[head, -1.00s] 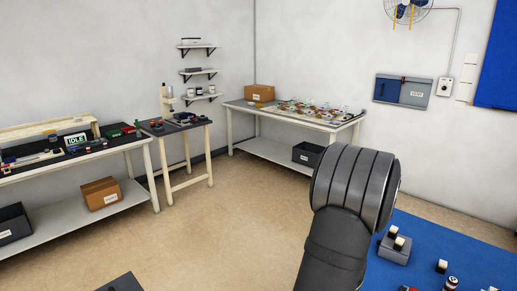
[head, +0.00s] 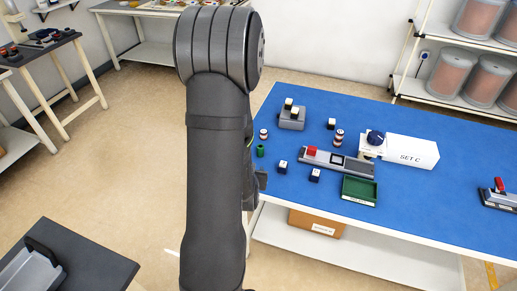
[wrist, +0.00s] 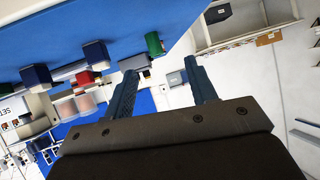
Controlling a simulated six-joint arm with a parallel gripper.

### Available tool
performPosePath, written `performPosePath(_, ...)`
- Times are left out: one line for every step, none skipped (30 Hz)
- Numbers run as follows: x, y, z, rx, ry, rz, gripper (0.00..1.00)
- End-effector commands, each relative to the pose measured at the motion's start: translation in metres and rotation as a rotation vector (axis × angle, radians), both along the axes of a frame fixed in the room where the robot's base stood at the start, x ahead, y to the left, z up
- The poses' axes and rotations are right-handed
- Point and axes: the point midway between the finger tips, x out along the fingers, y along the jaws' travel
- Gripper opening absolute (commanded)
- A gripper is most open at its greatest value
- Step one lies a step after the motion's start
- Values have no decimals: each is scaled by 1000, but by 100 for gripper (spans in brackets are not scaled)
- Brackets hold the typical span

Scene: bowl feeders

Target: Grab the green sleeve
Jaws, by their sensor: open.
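The green sleeve (head: 260,151) is a small upright green cylinder near the left edge of the blue table, just right of my arm in the head view. It also shows in the wrist view as a green cylinder (wrist: 154,43), just beyond and between the fingertips. My gripper (wrist: 161,67) is open, with nothing between its two blue-grey fingers. It is apart from the sleeve. In the head view my gripper is mostly hidden behind my arm.

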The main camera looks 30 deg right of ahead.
Motion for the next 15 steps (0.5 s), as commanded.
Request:
performPosePath(14,-1,-1,44,12,0,52)
performPosePath(21,-1,-3,78,25,-4,52)
performPosePath(30,-2,-5,121,44,-11,52)
performPosePath(37,-2,-6,152,60,-18,52)
performPosePath(43,-2,-7,183,74,-28,52)
performPosePath(51,-3,-7,220,97,-42,52)
performPosePath(57,-3,-7,247,115,-54,52)
performPosePath(63,-4,-6,273,132,-68,52)
performPosePath(69,-4,-5,305,156,-88,52)
performPosePath(74,-5,-3,327,173,-105,52)
performPosePath(79,-6,-1,346,193,-124,52)
performPosePath(84,-7,2,373,217,-152,52)
performPosePath(88,-8,4,390,236,-174,52)
performPosePath(91,-9,7,406,254,-197,52)
performPosePath(96,-11,12,426,278,-232,52)
